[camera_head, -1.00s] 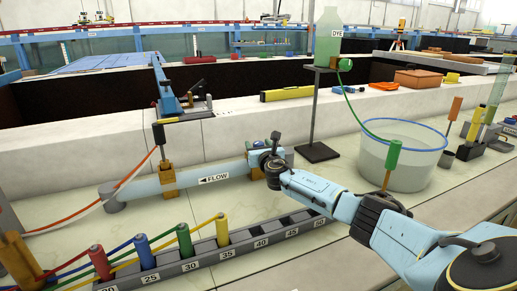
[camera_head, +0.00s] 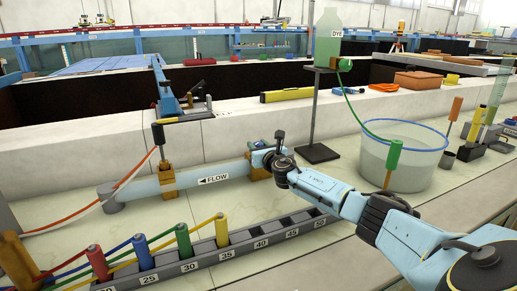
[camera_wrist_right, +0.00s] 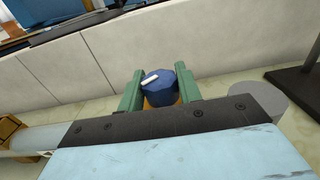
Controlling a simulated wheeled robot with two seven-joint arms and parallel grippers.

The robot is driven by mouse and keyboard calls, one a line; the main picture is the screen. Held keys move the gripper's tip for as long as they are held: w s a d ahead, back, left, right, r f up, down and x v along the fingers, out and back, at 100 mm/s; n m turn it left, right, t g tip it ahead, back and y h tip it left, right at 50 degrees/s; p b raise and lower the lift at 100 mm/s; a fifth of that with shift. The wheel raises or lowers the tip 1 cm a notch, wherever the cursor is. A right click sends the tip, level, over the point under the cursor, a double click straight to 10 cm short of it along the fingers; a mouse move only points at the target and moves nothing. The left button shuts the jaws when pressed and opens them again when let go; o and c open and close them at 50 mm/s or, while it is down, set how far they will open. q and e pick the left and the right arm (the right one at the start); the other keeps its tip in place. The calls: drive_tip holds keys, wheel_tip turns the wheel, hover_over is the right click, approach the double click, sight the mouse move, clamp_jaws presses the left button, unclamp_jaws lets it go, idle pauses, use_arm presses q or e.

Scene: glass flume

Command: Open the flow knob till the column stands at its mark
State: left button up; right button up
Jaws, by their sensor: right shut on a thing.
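The blue flow knob (camera_wrist_right: 158,92), faceted with a white pointer bar, sits between the two green fingers of my right gripper (camera_wrist_right: 160,95) in the right wrist view. The fingers are shut on its sides. The pointer lies toward the picture's left. In the head view my right gripper (camera_head: 268,156) is at the right end of the pale blue pipe (camera_head: 195,178), labelled FLOW with an arrow to the left; my wrist largely hides the knob there. I cannot make out a column's mark. My left gripper is not in view.
A numbered grey rack (camera_head: 210,259) with several coloured plugs lies in front of the pipe. A stand (camera_head: 319,153) holding a green DYE bottle (camera_head: 328,40) is behind my arm. A water bucket (camera_head: 410,160) stands at the right. The low wall (camera_head: 100,140) runs behind.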

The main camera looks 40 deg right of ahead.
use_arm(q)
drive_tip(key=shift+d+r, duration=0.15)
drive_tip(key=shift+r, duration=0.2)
use_arm(e)
drive_tip(key=shift+y, duration=0.3)
drive_tip(key=o, duration=0.9)
drive_tip(key=shift+o, duration=0.2)
drive_tip(key=shift+s, duration=0.1)
drive_tip(key=shift+s+a, duration=0.1)
drive_tip(key=shift+s, duration=0.15)
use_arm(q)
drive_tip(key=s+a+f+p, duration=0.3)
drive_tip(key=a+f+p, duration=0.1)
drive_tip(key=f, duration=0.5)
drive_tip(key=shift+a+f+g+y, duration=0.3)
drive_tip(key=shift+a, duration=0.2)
use_arm(e)
drive_tip(key=v, duration=1.2)
drive_tip(key=shift+s, duration=0.3)
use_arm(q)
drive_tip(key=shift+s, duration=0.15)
use_arm(e)
drive_tip(key=shift+a+f, duration=0.1)
